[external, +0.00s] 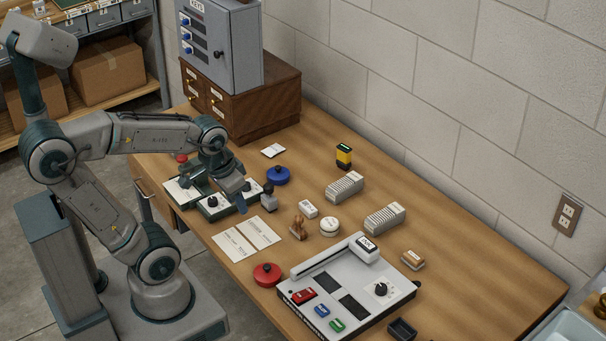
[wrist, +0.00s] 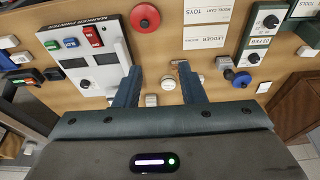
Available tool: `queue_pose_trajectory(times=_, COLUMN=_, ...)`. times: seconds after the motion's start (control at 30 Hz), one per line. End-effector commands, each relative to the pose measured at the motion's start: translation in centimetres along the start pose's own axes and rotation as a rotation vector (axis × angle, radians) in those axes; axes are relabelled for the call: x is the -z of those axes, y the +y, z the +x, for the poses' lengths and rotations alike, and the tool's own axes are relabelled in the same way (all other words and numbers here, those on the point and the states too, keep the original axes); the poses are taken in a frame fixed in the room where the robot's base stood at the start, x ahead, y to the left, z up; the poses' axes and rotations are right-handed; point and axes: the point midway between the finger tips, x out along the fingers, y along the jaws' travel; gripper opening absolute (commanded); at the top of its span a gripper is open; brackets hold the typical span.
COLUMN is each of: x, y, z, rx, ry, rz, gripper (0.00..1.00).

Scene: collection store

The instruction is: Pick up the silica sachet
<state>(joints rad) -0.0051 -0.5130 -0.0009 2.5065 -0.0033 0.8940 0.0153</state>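The silica sachet looks to be the small flat white packet (external: 273,150) with dark print, lying on the table between the blue disc and the wooden cabinet. In the wrist view it appears to be the small pale packet (wrist: 263,87) right of the blue disc, too small to read. My gripper (external: 238,197) is above the table near the label devices, nearer the front edge than the packet. In the wrist view my gripper (wrist: 159,70) is open, with nothing between its fingers, and the packet lies to the right of them, apart.
A blue knobbed disc (external: 279,175) and a dark-handled stamp (external: 268,198) stand near the packet. A yellow-black bottle (external: 344,157) and the wooden drawer cabinet (external: 262,106) stand at the back. The marker printer (external: 318,270), red disc (external: 267,274) and figurine (external: 298,228) occupy the nearer table.

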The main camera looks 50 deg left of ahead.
Motion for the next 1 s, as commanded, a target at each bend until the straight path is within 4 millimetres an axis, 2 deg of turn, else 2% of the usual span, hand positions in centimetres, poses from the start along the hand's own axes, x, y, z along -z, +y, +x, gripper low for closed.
queue_pose_trajectory(times=0.33, x=0.0, y=0.0, z=0.0, rx=0.000, ry=0.000, rz=0.000, gripper=0.36)
queue_pose_trajectory(times=0.37, x=0.0, y=0.0, z=0.0, rx=0.000, ry=0.000, rz=0.000, gripper=0.42)
queue_pose_trajectory(times=0.47, x=0.0, y=0.0, z=0.0, rx=0.000, ry=0.000, rz=0.000, gripper=0.70)
queue_pose_trajectory(times=0.77, x=0.1, y=0.0, z=0.0, rx=0.000, ry=0.000, rz=0.000, gripper=0.71)
queue_pose_trajectory(times=0.87, x=1.2, y=-0.4, z=-0.1, rx=0.002, ry=-0.003, rz=-0.006, gripper=0.71)
queue_pose_trajectory(times=1.0, x=4.9, y=-2.0, z=-0.2, rx=0.007, ry=-0.015, rz=-0.020, gripper=0.71)
